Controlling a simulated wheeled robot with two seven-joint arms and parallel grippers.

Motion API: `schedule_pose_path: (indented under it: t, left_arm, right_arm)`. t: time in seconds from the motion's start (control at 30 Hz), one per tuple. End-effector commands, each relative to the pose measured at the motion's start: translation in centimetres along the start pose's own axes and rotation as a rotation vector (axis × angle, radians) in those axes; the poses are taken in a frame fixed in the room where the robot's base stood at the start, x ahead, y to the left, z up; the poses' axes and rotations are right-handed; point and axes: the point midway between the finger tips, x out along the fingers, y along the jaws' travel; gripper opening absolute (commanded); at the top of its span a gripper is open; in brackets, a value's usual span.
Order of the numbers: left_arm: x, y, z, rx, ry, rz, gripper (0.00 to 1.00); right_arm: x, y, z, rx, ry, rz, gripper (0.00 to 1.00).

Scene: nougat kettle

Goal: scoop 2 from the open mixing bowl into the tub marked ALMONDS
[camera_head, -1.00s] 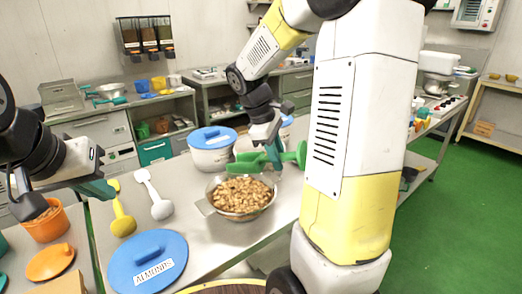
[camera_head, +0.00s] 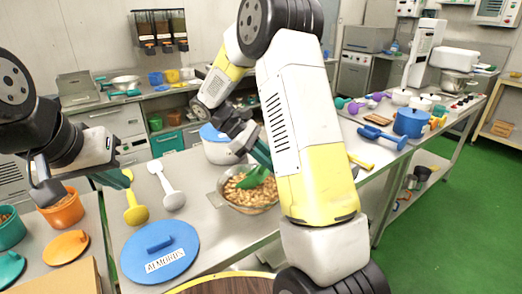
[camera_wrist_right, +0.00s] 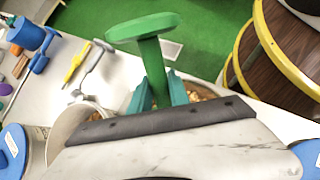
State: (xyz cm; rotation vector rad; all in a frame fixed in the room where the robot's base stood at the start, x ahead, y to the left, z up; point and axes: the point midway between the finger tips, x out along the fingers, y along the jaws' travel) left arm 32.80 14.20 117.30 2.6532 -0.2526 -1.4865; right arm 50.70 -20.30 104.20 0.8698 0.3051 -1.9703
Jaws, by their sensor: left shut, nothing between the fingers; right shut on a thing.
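In the right wrist view the scoop's green handle (camera_wrist_right: 150,62) rises from between the teal fingertips (camera_wrist_right: 160,95). A blue lid marked ALMONDS (camera_head: 150,240) is at the front of the table; whether a tub is under it I cannot tell. My left gripper (camera_head: 118,179) is shut and empty beside a yellow scoop.
Orange (camera_head: 66,208) and teal tubs (camera_head: 10,230) stand at far left. My right arm hides much of the table's right side.

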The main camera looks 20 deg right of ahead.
Motion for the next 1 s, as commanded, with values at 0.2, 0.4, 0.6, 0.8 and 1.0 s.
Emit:
schedule_pose_path:
  t: [0.2, 0.4, 0.6, 0.8, 1.0]
  left_arm:
    - [0.0, 0.0, 0.0, 0.000, 0.000, 0.000, 0.00]
    - [0.0, 0.0, 0.0, 0.000, 0.000, 0.000, 0.00]
    - [0.0, 0.0, 0.0, 0.000, 0.000, 0.000, 0.00]
    - [0.0, 0.0, 0.0, 0.000, 0.000, 0.000, 0.00]
    - [0.0, 0.0, 0.0, 0.000, 0.000, 0.000, 0.00]
  right_arm:
    - [0.9, -0.1, -1.8, 0.000, -0.001, -0.001, 0.00]
    - [2.4, -0.4, -2.5, 0.027, 0.125, -0.001, 0.00]
    - [4.0, -0.8, -3.1, 0.059, 0.284, 0.000, 0.00]
    - [5.8, -1.1, -3.6, 0.092, 0.445, 0.001, 0.00]
    - [5.9, -1.1, -2.2, 0.121, 0.582, 0.005, 0.00]
